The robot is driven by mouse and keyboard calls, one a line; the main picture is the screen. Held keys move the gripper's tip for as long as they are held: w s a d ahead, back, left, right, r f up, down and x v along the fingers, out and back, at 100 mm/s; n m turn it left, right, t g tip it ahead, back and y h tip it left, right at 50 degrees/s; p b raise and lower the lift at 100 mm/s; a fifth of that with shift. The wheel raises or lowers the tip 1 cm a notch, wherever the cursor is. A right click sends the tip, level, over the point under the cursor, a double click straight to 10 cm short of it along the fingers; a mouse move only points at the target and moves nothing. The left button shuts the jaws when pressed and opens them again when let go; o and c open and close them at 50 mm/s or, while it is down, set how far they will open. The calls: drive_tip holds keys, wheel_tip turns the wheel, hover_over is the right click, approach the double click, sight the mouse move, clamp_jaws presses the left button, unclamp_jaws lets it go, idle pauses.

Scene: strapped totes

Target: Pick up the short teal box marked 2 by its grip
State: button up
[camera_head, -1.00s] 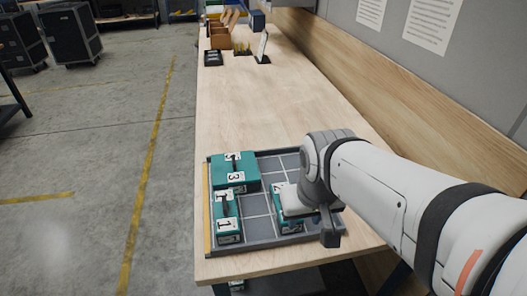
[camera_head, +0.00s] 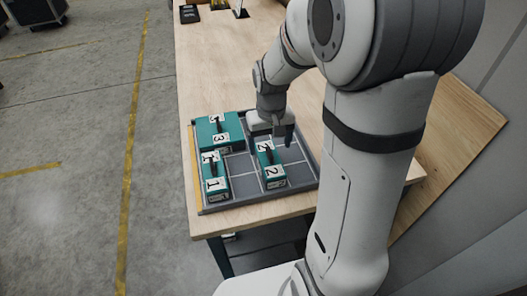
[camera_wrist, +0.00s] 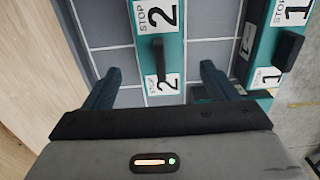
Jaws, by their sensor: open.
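The short teal box marked 2 (camera_head: 271,172) sits upright in the right part of the grey tray (camera_head: 250,200), with white labels and a dark grip (camera_head: 267,157) on top. In the wrist view the box (camera_wrist: 172,66) is at the upper middle, its dark grip (camera_wrist: 157,52) between the finger lines. My gripper (camera_head: 272,140) is at the far end of this box in the head view. In the wrist view my gripper (camera_wrist: 160,70) is open and empty, one finger to each side of the box. The height gap between fingers and grip is hard to judge.
The teal box marked 1 (camera_head: 214,178) stands at the tray's left, with the larger teal box marked 3 (camera_head: 222,128) behind it. Box 1 (camera_wrist: 263,60) is near the right finger in the wrist view.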

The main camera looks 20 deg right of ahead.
sight(270, 160)
wheel_tip(270, 160, down, 7)
drive_tip(key=shift+s+f+p, duration=0.1)
drive_tip(key=shift+p, duration=0.35)
drive_tip(key=c, duration=1.3)
